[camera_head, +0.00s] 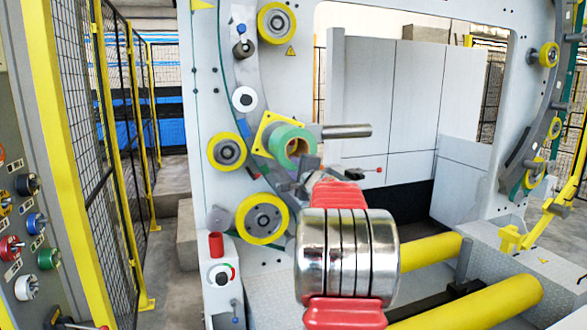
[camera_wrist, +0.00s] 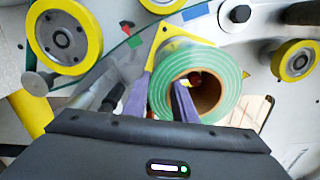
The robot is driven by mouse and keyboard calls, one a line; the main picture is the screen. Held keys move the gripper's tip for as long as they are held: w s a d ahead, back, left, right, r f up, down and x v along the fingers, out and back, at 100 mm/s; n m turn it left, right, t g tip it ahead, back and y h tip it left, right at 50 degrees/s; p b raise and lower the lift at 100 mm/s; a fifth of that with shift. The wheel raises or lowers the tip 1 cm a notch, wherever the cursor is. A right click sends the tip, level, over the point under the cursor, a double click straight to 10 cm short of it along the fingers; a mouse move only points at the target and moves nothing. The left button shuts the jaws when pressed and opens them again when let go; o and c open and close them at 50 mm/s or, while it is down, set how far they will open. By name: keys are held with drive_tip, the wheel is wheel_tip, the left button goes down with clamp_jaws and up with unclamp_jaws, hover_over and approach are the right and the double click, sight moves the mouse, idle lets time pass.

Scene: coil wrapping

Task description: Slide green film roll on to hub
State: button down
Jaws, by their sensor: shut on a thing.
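The green film roll (camera_head: 290,143) has an open brown core and is upright in front of a yellow square plate (camera_head: 268,128). My gripper (camera_head: 297,170) is shut on the roll's near wall. In the wrist view, one purple finger (camera_wrist: 163,90) is inside the core and the other is outside the roll (camera_wrist: 228,88), on its left. A grey round bar (camera_head: 347,131) juts to the right from behind the roll and may be the hub. The core looks mostly hollow, with something small and red seen through it. I cannot tell whether the roll touches the plate or hub.
Yellow guide wheels (camera_head: 227,151) sit around the roll on the ring. A mesh fence (camera_head: 115,130) and control panel (camera_head: 25,230) are at left.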

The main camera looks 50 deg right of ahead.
drive_tip(key=shift+x, duration=2.45)
idle(0.8)
drive_tip(key=c, duration=1.4)
unclamp_jaws()
drive_tip(key=shift+r, duration=0.2)
drive_tip(key=shift+c, duration=0.2)
drive_tip(key=shift+o, duration=0.3)
drive_tip(key=shift+f, duration=0.3)
drive_tip(key=shift+s+a+r, duration=0.1)
drive_tip(key=shift+s+a, duration=0.2)
drive_tip(key=shift+s, duration=0.25)
drive_tip(key=v, duration=1.2)
drive_tip(key=shift+s+a, duration=0.2)
